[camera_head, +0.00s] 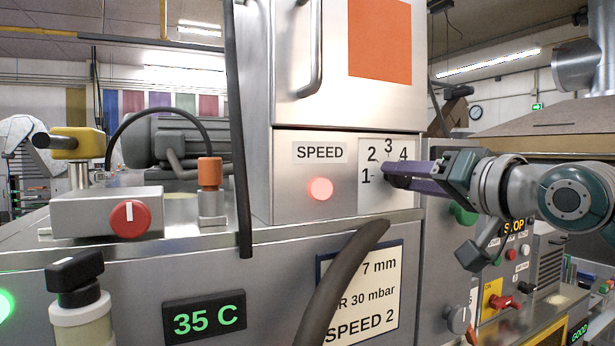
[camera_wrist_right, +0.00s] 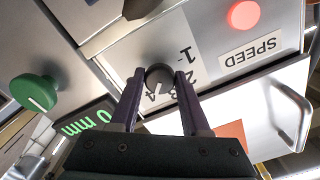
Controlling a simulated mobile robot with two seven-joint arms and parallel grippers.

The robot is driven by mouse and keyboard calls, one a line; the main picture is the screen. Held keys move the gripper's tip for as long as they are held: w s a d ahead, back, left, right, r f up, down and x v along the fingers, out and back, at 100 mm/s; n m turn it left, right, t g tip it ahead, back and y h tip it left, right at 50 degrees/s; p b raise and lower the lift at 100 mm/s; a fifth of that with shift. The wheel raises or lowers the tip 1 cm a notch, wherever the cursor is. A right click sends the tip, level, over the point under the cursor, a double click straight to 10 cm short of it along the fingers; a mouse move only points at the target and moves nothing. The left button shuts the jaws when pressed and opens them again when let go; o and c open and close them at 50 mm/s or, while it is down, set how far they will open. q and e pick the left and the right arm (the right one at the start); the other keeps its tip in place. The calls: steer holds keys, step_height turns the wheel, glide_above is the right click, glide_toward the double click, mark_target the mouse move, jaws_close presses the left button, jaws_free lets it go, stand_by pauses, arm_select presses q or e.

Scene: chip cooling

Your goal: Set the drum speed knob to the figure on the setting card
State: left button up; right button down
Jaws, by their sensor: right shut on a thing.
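The drum speed knob (camera_wrist_right: 159,77) is a dark round knob on the pale dial plate (camera_head: 371,201), marked 1 to 4 beside the SPEED label (camera_head: 319,152). My right gripper (camera_head: 391,178) reaches in from the right and is shut on the knob. In the right wrist view its two purple fingers (camera_wrist_right: 157,82) lie on either side of it. In the head view the fingers mostly hide the knob. A light mark shows on the knob, but I cannot tell which figure it points to. The setting card (camera_head: 384,284) reads SPEED 2, with a hose across part of it. My left gripper is not in view.
A dark hose (camera_head: 338,285) curves up in front of the card. A lit red lamp (camera_head: 320,189) is left of the dial. A red knob (camera_head: 130,218) and a black-handled valve (camera_head: 76,271) stand at left. A green knob (camera_wrist_right: 36,93) is near the gripper.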

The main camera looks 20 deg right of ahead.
steer(key=shift+c, duration=1.9)
jaws_free()
steer(key=shift+s, duration=0.1)
steer(key=shift+s+f, duration=0.1)
steer(key=shift+s, duration=0.15)
steer(key=s+b, duration=0.5)
steer(key=s, duration=0.4)
steer(key=shift+s+d, duration=0.15)
steer(key=shift+d, duration=0.2)
